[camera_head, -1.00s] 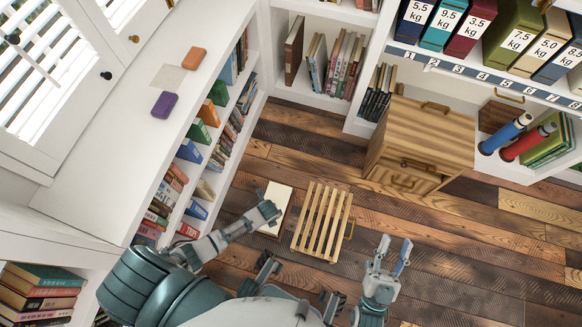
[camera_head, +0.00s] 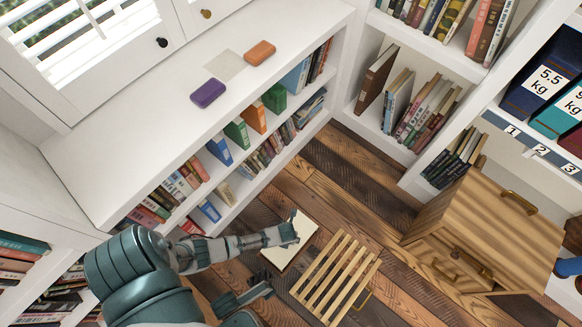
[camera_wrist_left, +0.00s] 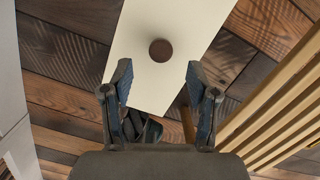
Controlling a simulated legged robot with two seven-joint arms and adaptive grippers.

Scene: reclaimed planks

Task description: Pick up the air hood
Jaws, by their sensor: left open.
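No object here can be told for sure as the air hood. A cream flat panel (camera_head: 286,256) lies on the floor beside a slatted wooden rack (camera_head: 336,278). In the left wrist view the cream panel (camera_wrist_left: 180,25) has a round brown knob (camera_wrist_left: 160,50) on its face. My left gripper (camera_head: 295,230) is over the panel's upper part in the head view. In the wrist view the left gripper (camera_wrist_left: 158,80) is open and empty, with a finger on each side of the panel's near part and the knob ahead between them. I cannot tell its height.
A white bookcase (camera_head: 110,190) runs along the left, with a purple block (camera_head: 208,92) and an orange block (camera_head: 259,52) on top. A wooden drawer cabinet (camera_head: 480,235) stands at the right.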

